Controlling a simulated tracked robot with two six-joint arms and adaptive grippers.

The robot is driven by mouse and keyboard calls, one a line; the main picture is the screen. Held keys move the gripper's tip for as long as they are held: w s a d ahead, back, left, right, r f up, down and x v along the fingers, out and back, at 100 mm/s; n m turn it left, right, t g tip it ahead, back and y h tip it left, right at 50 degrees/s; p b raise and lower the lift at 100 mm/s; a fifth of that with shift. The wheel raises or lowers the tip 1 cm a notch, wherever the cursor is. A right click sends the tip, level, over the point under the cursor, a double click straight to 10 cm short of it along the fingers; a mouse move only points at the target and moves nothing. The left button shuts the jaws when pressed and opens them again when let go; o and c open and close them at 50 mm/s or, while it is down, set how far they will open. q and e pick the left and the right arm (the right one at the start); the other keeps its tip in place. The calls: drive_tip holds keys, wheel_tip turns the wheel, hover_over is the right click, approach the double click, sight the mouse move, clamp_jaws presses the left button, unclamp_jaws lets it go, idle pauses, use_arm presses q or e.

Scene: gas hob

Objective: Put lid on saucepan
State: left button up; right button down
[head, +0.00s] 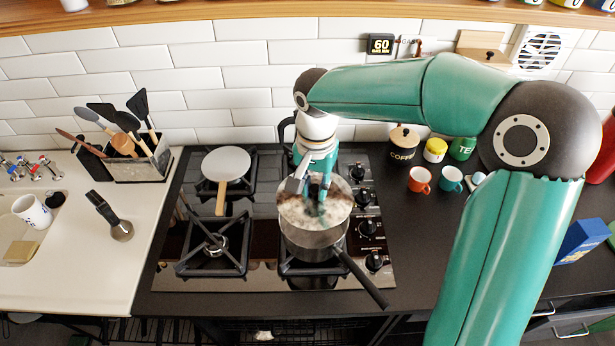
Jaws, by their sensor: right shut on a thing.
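The saucepan (313,238) stands on the front right burner of the hob, with its long dark handle (361,278) pointing to the lower right. A round, see-through lid (335,208) with a pale rim lies over the pan's mouth in this view. My right gripper (318,206) reaches down from above and is shut on the lid near its middle. The fingertips and the lid's knob are hard to make out. I cannot tell whether the lid touches the pan's rim or hangs just above it. My left gripper is not in view.
A grey pan (227,163) with a wooden handle sits on the back left burner. The front left burner (213,245) is empty. Hob knobs (372,229) line the right side. Orange (419,180) and teal (451,180) mugs stand farther right. A utensil holder (138,162) stands left.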

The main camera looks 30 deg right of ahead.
drive_tip(key=shift+f+b, duration=1.3)
drive_tip(key=shift+f, duration=0.5)
drive_tip(key=shift+s+f+b, duration=0.15)
drive_tip(key=shift+f+b, duration=0.9)
drive_tip(key=shift+f, duration=0.2)
drive_tip(key=shift+r, duration=0.1)
drive_tip(key=shift+f, duration=0.2)
idle(0.3)
drive_tip(key=c, duration=0.9)
unclamp_jaws()
drive_tip(key=o, duration=0.5)
drive_tip(key=shift+c, duration=0.2)
